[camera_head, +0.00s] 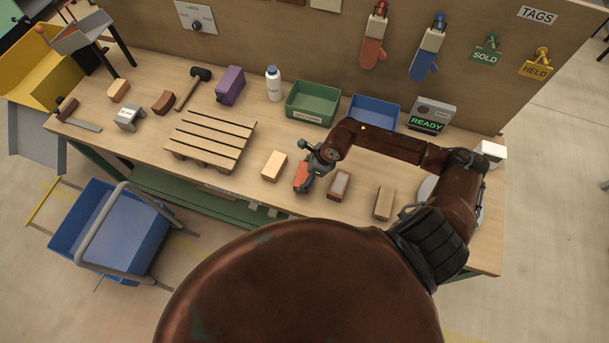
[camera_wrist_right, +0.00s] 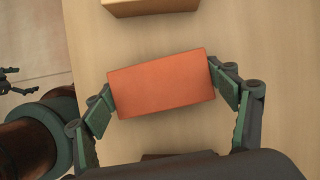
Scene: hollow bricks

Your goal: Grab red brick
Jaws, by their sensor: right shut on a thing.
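The red brick (camera_head: 301,178) is at the front middle of the workbench in the head view. In the right wrist view the red brick (camera_wrist_right: 162,84) fills the middle, slightly tilted. My right gripper (camera_head: 304,172) is shut on it, with one finger pad against each short end. I cannot tell whether the brick touches the table. In the right wrist view, a small dark gripper-like part (camera_wrist_right: 12,82) shows at the left edge, probably my left gripper; its jaws are unclear. The head view does not show my left gripper.
A tan brick (camera_head: 274,165) stands left of the red brick, and a reddish-brown brick (camera_head: 339,185) right of it. Another tan brick (camera_head: 384,203) lies farther right. A wooden pallet (camera_head: 222,130) is left. Green (camera_head: 296,92) and blue (camera_head: 386,104) bins stand behind.

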